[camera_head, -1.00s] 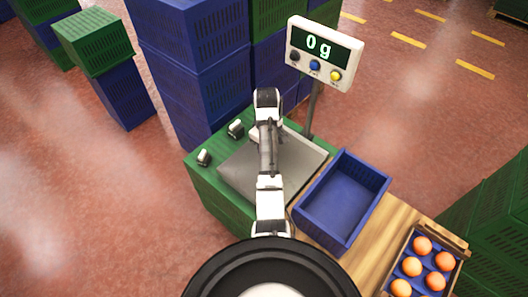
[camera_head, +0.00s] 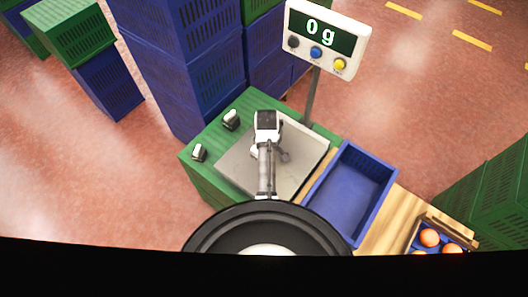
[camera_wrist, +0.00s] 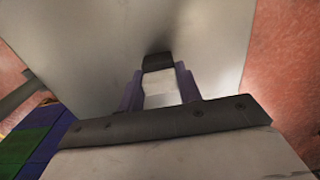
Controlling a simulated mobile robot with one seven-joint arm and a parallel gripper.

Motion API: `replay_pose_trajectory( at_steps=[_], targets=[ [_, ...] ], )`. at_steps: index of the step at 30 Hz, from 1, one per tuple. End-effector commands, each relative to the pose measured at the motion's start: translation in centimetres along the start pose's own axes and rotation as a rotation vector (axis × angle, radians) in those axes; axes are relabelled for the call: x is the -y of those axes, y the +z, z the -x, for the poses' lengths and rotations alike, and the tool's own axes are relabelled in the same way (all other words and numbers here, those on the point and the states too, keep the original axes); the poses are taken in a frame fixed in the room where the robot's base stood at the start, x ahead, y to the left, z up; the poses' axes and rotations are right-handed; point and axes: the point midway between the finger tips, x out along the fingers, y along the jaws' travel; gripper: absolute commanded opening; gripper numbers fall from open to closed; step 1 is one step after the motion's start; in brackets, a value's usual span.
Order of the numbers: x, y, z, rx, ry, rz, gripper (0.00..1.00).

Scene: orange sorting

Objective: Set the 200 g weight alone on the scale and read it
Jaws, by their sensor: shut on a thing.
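The scale's steel plate (camera_head: 235,168) lies on a green crate stack, and its display (camera_head: 325,35) reads 0 g. In the wrist view my gripper (camera_wrist: 160,88) is shut on a small pale metal weight with a dark end (camera_wrist: 158,62), over the plate (camera_wrist: 95,45). No marking on it is readable. In the head view my arm hides most of the gripper and the held weight. Two other small metal weights (camera_head: 231,119) (camera_head: 199,152) stand on the green crate top, left of the plate.
An empty blue crate (camera_head: 335,205) stands right of the plate on a wooden surface (camera_head: 398,225). A tray of oranges (camera_head: 429,238) is at the lower right. Tall blue crate stacks (camera_head: 185,70) rise behind the scale. The display post (camera_head: 311,98) stands at the plate's back edge.

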Motion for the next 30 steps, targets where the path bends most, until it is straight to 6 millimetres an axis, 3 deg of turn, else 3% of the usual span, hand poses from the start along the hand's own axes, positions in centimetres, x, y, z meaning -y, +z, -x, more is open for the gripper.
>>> replay_pose_trajectory(
  at_steps=[11, 12, 17, 30],
  targets=[
    [0.1, 0.2, -0.6, 0.000, 0.000, 0.000, 0.06],
    [0.1, 0.2, -0.7, 0.000, 0.000, 0.000, 0.36],
    [0.1, 0.2, -0.7, 0.000, 0.000, 0.000, 0.56],
    [-0.2, -0.3, 0.4, -0.002, 0.003, 0.000, 0.56]
  ],
)
